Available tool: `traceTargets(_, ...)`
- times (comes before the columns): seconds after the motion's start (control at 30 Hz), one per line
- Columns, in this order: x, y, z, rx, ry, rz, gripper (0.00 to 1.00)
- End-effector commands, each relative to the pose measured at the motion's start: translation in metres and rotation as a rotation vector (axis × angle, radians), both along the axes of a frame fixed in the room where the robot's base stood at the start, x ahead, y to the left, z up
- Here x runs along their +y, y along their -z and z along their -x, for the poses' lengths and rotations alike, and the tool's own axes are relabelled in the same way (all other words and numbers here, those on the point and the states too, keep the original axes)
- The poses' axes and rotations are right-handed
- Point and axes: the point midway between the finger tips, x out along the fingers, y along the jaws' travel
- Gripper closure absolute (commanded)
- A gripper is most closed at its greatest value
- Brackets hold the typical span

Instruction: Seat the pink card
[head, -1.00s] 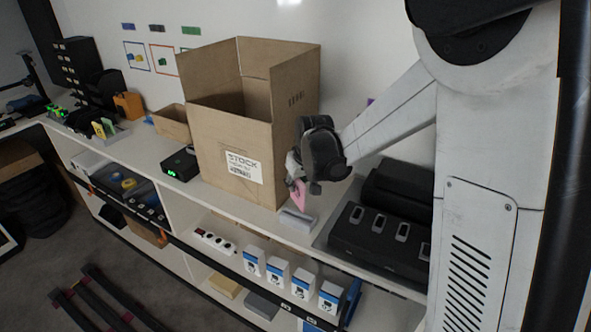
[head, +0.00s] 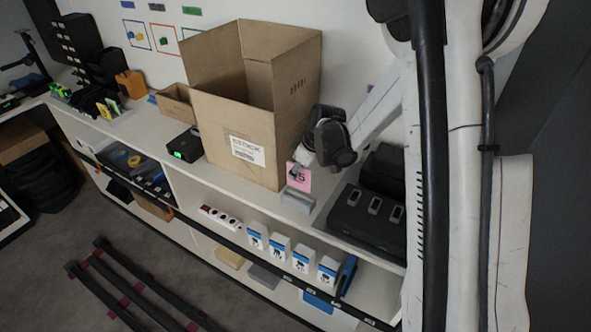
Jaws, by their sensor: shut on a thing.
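The pink card (head: 299,177) stands near upright with a dark mark on its face, just right of the big carton. My gripper (head: 303,165) is shut on its upper part from behind and above. A small light-grey block (head: 297,199) lies on the counter directly below and in front of the card. The card's lower edge is at the block's top; I cannot tell whether it sits in a slot there. The fingertips are small and partly hidden by the gripper body.
The open carton (head: 235,155) stands close on the left. A black case (head: 367,219) lies on the right. The counter's front edge is close to the block.

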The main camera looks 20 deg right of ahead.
Motion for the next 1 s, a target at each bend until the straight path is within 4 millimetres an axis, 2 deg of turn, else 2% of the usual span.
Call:
traceTargets(0.33,0.0,0.031,0.0,0.0,0.001,0.0,1.0)
traceTargets(0.57,0.0,0.028,0.0,0.0,0.001,0.0,1.0)
traceTargets(1.0,0.0,0.039,0.0,0.0,0.001,0.0,1.0)
